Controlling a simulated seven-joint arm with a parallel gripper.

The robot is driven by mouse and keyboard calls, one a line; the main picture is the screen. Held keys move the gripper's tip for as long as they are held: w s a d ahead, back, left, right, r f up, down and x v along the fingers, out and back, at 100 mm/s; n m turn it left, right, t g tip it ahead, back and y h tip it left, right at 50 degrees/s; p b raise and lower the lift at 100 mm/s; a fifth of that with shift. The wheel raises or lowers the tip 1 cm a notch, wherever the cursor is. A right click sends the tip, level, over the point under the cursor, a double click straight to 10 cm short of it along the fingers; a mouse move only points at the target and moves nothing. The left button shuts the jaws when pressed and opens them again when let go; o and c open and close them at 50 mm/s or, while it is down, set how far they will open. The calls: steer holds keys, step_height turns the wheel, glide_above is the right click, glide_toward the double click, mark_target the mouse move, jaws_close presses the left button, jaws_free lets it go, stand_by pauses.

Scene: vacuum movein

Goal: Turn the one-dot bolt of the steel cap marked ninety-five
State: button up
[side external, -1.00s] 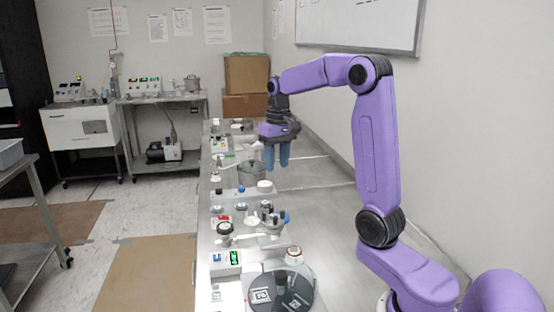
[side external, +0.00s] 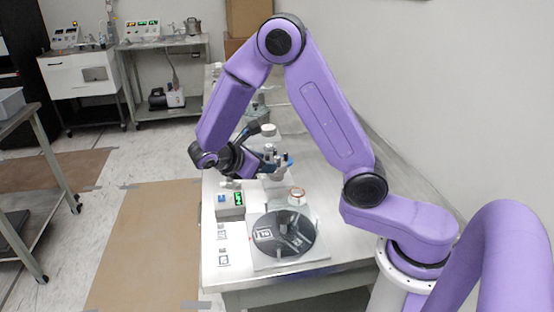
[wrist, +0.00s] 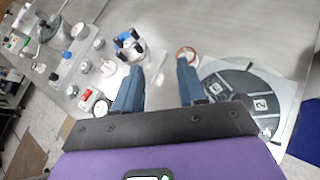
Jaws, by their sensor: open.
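My gripper (wrist: 160,66) is open, with two blue fingers apart and nothing seen between them in the wrist view. Beyond the left fingertip stands a round metal fitting (wrist: 134,55) with several dark and blue upright knobs; it may be the steel cap. The fitting appears beyond the fingers, with no clear contact. In the side external view, my wrist is low over the bench's left side, and the gripper partly hides the fitting. No ninety-five marking or one-dot bolt is readable in either view.
A dark disc (wrist: 238,84) with printed tags lies right of the fingers. A small round copper-rimmed part (wrist: 186,54) stands near the right fingertip. Several knobs and gauges crowd the left. A box with a green display (side external: 230,206) stands at the bench's left edge.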

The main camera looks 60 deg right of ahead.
mark_target(278, 160)
steer(key=w+d+f+n+t, duration=0.1)
steer(key=d+f, duration=0.1)
steer(key=d, duration=0.2)
steer(key=w+d+f+n+t+h, duration=0.1)
steer(key=d+f+n, duration=0.1)
steer(key=d+f, duration=0.1)
steer(key=w+d+f+n+t, duration=0.1)
steer(key=d+f+n, duration=0.1)
steer(key=d, duration=0.3)
steer(key=shift+w+f+t+h, duration=0.15)
steer(key=shift+w+t+h, duration=0.15)
steer(key=shift+h, duration=0.1)
jaws_close()
